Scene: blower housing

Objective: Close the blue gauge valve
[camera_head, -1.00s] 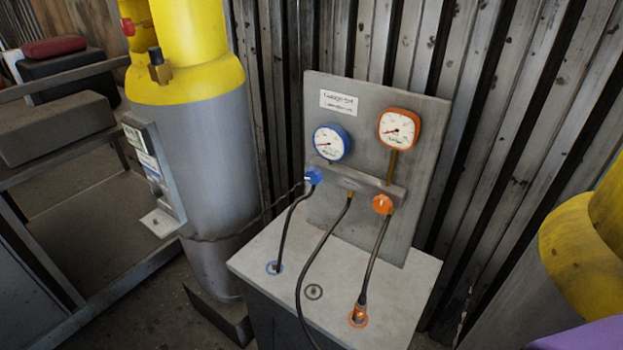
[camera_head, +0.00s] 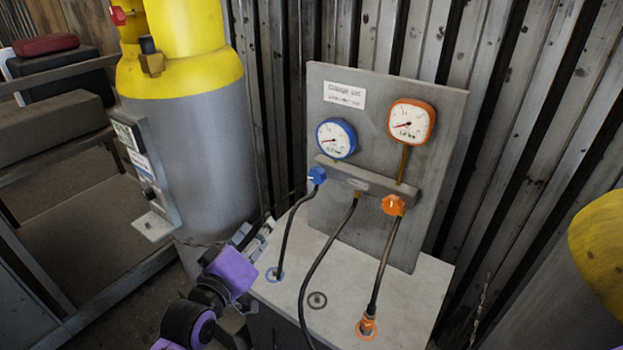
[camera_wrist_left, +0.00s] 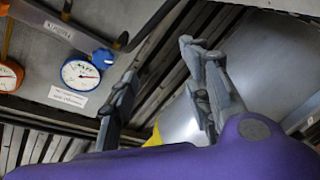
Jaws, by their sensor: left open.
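The blue gauge valve (camera_head: 317,176) is a small blue knob at the left end of the grey manifold bar (camera_head: 366,182), below the blue-rimmed gauge (camera_head: 336,138). A dark hose hangs from it. My left gripper (camera_head: 257,236) is low and left of the valve, apart from it, by the left edge of the stand top. In the left wrist view, its two fingers (camera_wrist_left: 158,68) are spread with nothing between them. There the blue valve (camera_wrist_left: 103,57) shows upside down, left of the fingers, beside the blue gauge (camera_wrist_left: 80,74). My right gripper is out of view.
The orange gauge (camera_head: 411,122) and orange valve (camera_head: 393,205) are to the right on the same panel. Hoses run down to the light stand top (camera_head: 345,290). A grey and yellow cylinder (camera_head: 200,140) stands close on the left, and a corrugated wall is behind.

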